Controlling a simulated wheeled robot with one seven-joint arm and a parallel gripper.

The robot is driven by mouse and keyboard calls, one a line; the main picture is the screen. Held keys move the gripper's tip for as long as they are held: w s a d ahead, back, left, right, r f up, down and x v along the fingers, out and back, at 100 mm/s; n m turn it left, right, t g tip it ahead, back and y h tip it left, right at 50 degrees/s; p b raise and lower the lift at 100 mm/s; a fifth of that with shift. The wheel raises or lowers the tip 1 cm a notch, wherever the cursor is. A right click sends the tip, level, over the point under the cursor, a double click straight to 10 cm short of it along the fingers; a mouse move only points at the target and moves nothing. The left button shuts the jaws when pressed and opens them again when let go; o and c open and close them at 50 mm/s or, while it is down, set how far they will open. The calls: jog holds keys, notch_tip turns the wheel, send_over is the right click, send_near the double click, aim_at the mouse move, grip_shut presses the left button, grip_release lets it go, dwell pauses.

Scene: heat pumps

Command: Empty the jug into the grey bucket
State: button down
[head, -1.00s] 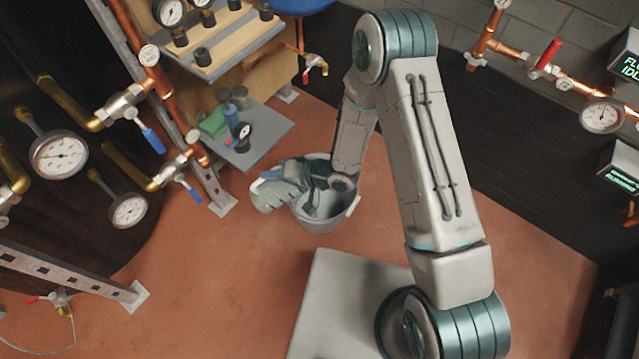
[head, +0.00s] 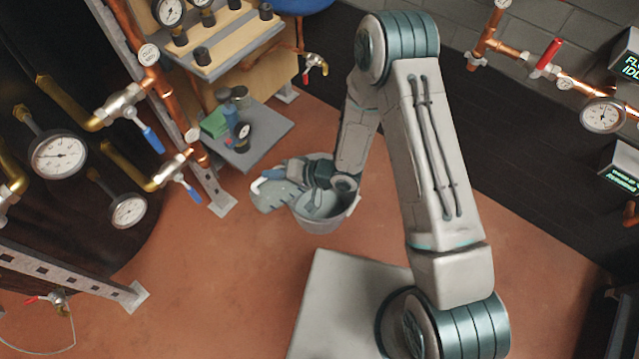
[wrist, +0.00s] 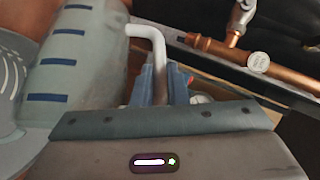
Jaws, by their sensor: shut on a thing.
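The jug (head: 277,196) is pale grey-green with a white handle (head: 258,184). In the head view it is tipped over at the left rim of the grey bucket (head: 335,222), which stands on the floor. My gripper (head: 284,176) is shut on the jug's handle. In the wrist view, the jug (wrist: 80,65) with dark blue marks fills the left side, and its white handle (wrist: 150,36) runs down between the blue fingers of my gripper (wrist: 162,82). Part of the bucket's inside is hidden by the jug and my wrist. I cannot tell how much liquid is in either.
A low grey shelf (head: 262,150) with small bottles and a green item stands behind the jug. Copper pipes with gauges and blue valve levers (head: 152,138) are on the left. Open red floor lies in front of the bucket.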

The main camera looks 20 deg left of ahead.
jog(key=shift+w+d+m+g+y+b, duration=0.3)
jog(key=shift+w+d+y+b, duration=0.3)
jog(key=shift+d+y+b, duration=0.15)
dwell(3.0)
jog(key=shift+w+d+f+m+y+b, duration=0.1)
jog(key=shift+w+d+m+y+b, duration=0.2)
jog(key=shift+w+d, duration=0.35)
jog(key=shift+w+d+f+m+y+b, duration=0.1)
jog(key=shift+w+d+y+b, duration=0.1)
jog(key=shift+w+d+y, duration=0.4)
dwell(2.2)
jog(key=shift+d+r, duration=0.15)
jog(key=shift+d, duration=0.2)
dwell(0.5)
